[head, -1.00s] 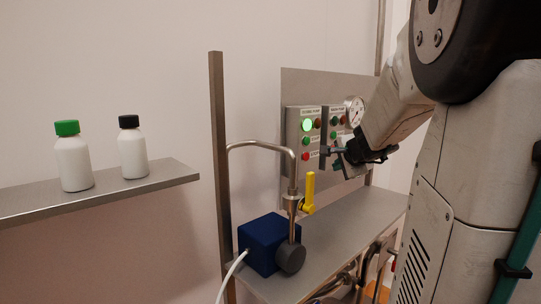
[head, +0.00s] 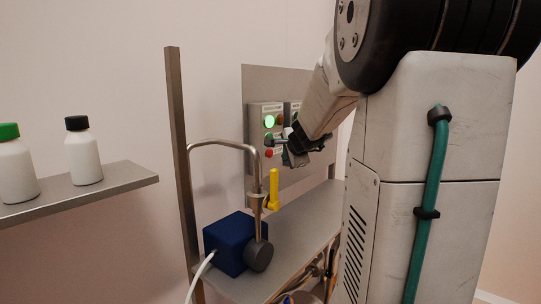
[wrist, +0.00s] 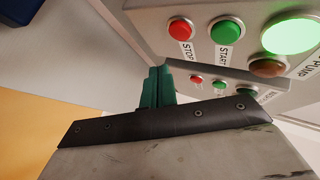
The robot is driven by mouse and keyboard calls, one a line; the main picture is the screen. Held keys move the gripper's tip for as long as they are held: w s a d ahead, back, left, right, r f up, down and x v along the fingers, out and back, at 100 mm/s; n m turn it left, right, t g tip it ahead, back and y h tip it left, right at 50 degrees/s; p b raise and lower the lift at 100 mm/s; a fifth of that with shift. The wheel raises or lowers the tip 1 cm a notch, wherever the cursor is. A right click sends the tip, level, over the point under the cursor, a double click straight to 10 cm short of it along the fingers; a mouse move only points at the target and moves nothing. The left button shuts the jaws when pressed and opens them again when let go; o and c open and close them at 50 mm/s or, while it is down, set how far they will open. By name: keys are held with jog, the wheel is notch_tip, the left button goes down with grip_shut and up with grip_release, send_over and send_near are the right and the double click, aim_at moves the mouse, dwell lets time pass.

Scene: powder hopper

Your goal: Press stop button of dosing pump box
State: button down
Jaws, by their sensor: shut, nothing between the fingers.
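The left pump box (head: 256,133) hangs on the back panel, with a lit green lamp (head: 269,121). Its name is too small to read, so I cannot tell whether it is the dosing pump box. In the wrist view its red STOP button (wrist: 180,29) sits beside a green START button (wrist: 227,31); STOP also shows in the head view (head: 269,153). My gripper (wrist: 158,86) has its green fingers shut and empty. In the wrist view the fingers are below and left of STOP, apparently apart from it. In the head view my gripper (head: 273,142) overlaps the box's front.
A second box (wrist: 235,75) with smaller-looking red and green buttons lies close to my fingers. A yellow lever (head: 273,187), a bent pipe (head: 222,142) and a blue motor (head: 229,242) stand by the steel shelf (head: 305,225). Two white bottles stand on the left shelf (head: 125,176).

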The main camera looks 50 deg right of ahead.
jog(key=shift+w+a, duration=0.15)
jog(key=shift+w, duration=1.35)
dwell(0.9)
jog(key=shift+w, duration=0.45)
jog(key=shift+w, duration=0.35)
dwell(0.5)
jog(key=shift+s, duration=0.8)
jog(key=s, duration=0.5)
dwell(0.4)
